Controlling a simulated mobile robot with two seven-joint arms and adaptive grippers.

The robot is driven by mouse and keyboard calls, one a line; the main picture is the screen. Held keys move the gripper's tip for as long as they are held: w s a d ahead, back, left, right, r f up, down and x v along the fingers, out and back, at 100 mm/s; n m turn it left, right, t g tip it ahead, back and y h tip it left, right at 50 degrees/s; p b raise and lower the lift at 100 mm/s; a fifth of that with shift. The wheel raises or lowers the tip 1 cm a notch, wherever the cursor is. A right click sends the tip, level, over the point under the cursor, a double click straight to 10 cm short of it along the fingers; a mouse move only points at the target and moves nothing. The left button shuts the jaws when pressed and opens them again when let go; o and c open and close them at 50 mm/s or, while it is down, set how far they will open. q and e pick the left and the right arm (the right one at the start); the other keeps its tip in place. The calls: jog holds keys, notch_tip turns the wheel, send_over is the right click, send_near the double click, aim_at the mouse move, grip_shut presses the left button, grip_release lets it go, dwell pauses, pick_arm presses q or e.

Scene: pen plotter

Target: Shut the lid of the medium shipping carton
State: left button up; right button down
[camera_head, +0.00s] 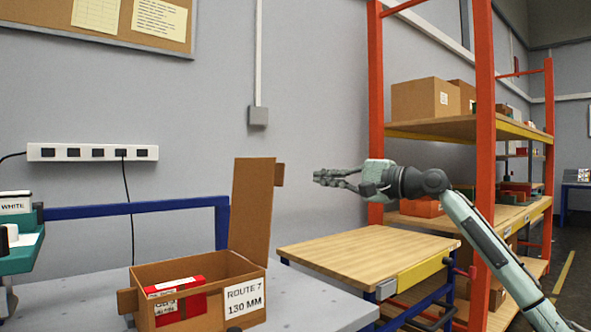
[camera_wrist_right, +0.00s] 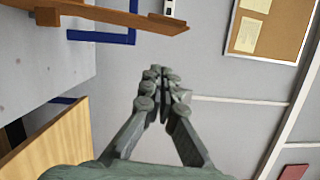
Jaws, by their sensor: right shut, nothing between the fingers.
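The medium shipping carton (camera_head: 178,315) stands on the grey table at the lower middle of the head view, labelled "ROUTE 7 130 MM". Its lid (camera_head: 252,212) stands upright at the carton's right side, open, with a small tab (camera_head: 280,174) near its top. A red box (camera_head: 180,301) lies inside the carton. My right gripper (camera_head: 320,178) is shut and empty, to the right of the lid near its top height, apart from it. In the right wrist view the shut fingers (camera_wrist_right: 158,75) point toward the wall, and the lid (camera_wrist_right: 120,18) shows edge-on at the top. My left gripper is out of view.
A wooden-topped bench (camera_head: 365,253) stands right of the grey table (camera_head: 300,297). An orange-post shelf (camera_head: 486,150) with cartons is behind my right arm. A teal device (camera_head: 20,255) sits at the left edge. The space between lid and gripper is clear.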

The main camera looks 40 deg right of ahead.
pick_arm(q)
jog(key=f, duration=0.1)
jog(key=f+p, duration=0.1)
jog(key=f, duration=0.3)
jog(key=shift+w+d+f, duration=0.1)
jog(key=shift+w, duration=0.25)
pick_arm(e)
jog(key=w+a, duration=0.4)
jog(key=a, duration=0.1)
jog(key=shift+a+r, duration=0.15)
jog(key=shift+r, duration=0.1)
